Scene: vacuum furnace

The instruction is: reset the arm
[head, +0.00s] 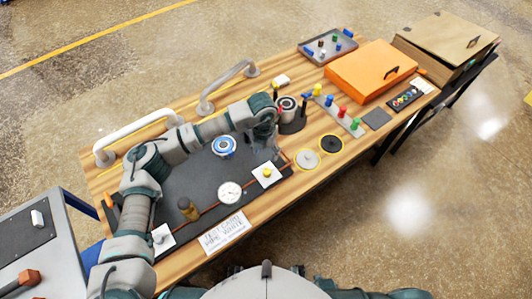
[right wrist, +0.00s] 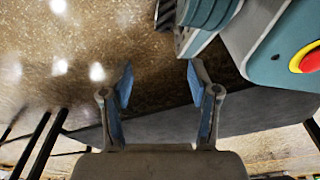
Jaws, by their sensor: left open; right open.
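My left arm (head: 175,147) reaches in from the left over the wooden workbench (head: 185,262). Its gripper (head: 266,151) points down above the bench, near the edge of the dark mat (head: 195,180) and close to a white card with a yellow knob (head: 267,174). Its fingers are small and partly blurred into the background; nothing shows held in them. In the right wrist view my right gripper (right wrist: 160,82) is open with its two blue-padded fingers apart and empty, over the floor and a dark surface. The right gripper does not show in the head view.
The bench holds a gauge (head: 230,192), a blue-rimmed round part (head: 223,147), two discs, a row of coloured knobs (head: 339,112), an orange case (head: 370,71) and a grey tray (head: 327,46). White handles (head: 138,135) stand along the far edge. Floor right of the bench is clear.

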